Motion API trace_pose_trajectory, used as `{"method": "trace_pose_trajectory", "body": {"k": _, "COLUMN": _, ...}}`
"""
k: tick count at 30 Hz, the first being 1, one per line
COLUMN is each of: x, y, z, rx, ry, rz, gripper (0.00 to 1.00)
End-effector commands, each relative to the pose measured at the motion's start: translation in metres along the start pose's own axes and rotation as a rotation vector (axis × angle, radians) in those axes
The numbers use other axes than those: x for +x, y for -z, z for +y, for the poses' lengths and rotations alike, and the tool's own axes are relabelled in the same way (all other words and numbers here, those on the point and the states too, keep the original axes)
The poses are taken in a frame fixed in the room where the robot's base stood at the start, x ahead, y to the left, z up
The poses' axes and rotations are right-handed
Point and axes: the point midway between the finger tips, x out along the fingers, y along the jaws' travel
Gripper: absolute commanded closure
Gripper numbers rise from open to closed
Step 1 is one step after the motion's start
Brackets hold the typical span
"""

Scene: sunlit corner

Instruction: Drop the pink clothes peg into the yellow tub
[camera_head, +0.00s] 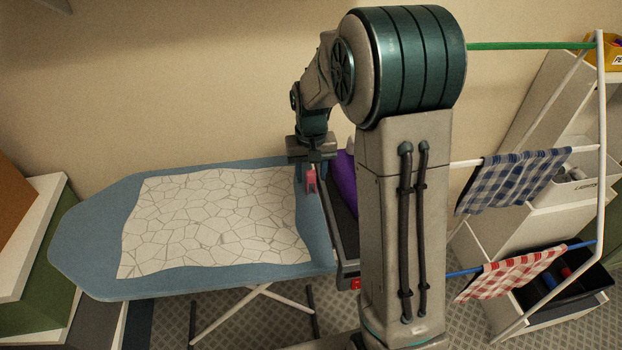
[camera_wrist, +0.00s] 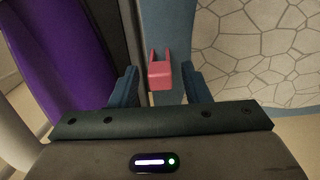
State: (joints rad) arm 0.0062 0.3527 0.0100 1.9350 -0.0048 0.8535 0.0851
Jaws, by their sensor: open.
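The pink clothes peg (camera_head: 311,183) stands at the right end of the ironing board, below my gripper (camera_head: 311,172). In the wrist view the peg (camera_wrist: 160,75) lies between the two blue fingers of my gripper (camera_wrist: 160,82), with a gap on each side. The fingers are open and do not appear to touch it. A yellow tub (camera_head: 604,52) with a partly cut-off label sits high at the far right edge of the head view. Its inside is hardly visible.
The ironing board (camera_head: 90,240) has a white crackle-patterned cloth (camera_head: 215,220). A purple object (camera_head: 345,180) stands close right of my gripper. A drying rack (camera_head: 601,150) holds a blue checked cloth (camera_head: 515,178) and a red checked cloth (camera_head: 512,272).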

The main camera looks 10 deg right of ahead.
Motion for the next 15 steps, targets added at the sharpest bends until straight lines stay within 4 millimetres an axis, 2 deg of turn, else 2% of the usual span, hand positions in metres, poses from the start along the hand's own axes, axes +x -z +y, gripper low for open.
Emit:
{"method": "trace_pose_trajectory", "body": {"k": 3, "x": -0.029, "y": 0.001, "z": 0.000, "rx": 0.000, "ry": 0.000, "rz": 0.006, "gripper": 0.57}}
{"method": "trace_pose_trajectory", "body": {"k": 9, "x": -0.069, "y": 0.001, "z": 0.000, "rx": 0.000, "ry": 0.000, "rz": 0.005, "gripper": 0.57}}
{"method": "trace_pose_trajectory", "body": {"k": 15, "x": -0.090, "y": 0.000, "z": 0.000, "rx": 0.000, "ry": 0.000, "rz": 0.002, "gripper": 0.57}}
